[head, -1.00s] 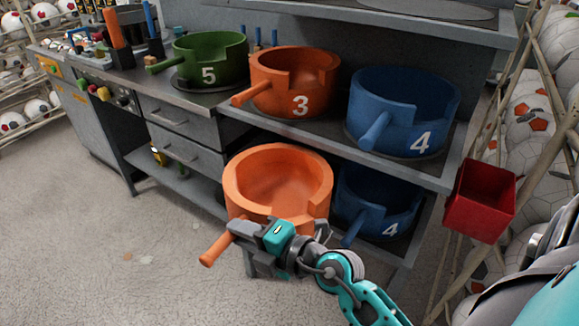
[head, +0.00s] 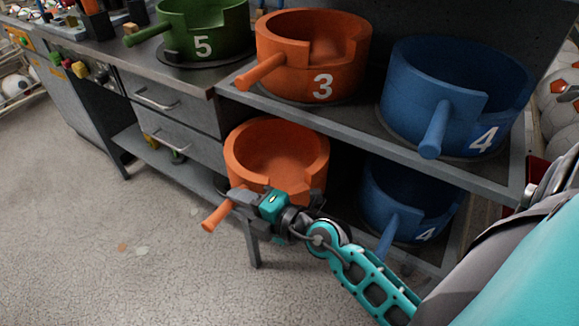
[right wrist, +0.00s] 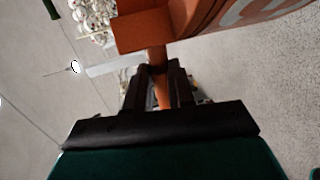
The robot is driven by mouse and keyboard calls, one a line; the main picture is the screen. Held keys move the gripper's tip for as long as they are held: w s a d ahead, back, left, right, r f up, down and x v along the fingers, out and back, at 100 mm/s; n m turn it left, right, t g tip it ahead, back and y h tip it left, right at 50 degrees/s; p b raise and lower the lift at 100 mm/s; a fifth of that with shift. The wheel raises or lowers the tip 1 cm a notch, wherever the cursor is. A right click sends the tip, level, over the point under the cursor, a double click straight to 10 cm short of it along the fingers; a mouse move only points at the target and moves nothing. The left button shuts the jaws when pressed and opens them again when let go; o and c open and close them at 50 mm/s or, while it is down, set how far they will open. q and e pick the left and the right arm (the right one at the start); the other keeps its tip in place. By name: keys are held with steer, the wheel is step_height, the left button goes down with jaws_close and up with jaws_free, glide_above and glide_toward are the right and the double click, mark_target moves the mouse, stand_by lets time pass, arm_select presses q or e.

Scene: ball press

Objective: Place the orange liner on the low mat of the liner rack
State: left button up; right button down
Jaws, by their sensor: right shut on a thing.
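The held orange liner (head: 245,155) is an open round pot with a straight handle (head: 218,215). My right gripper (head: 242,197) is shut on that handle, at the liner's front left. The liner is upright or nearly so, at lower-shelf height, just below the upper shelf's edge. I cannot tell how far it is over the lower shelf. In the right wrist view the handle (right wrist: 162,95) runs between the fingers (right wrist: 158,75), with the liner's orange wall (right wrist: 185,20) beyond. The low mat under or behind the liner is hidden. My left gripper is out of view.
The upper shelf (head: 355,135) of the rack holds an orange liner marked 3 (head: 300,75) and a blue one marked 4 (head: 460,95). Another blue 4 (head: 430,195) stands close right on the lower shelf. A green liner (head: 205,30) is on the counter. The floor in front is clear.

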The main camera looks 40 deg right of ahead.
steer(key=b, duration=0.5)
glide_above(284, 180)
steer(key=a, duration=0.1)
steer(key=shift+s, duration=0.2)
steer(key=shift+w+d, duration=0.2)
steer(key=shift+d, duration=0.3)
step_height(284, 180, down, 3)
steer(key=b, duration=0.3)
steer(key=shift+f, duration=0.7)
steer(key=c, duration=1)
jaws_free()
steer(key=shift+f, duration=0.1)
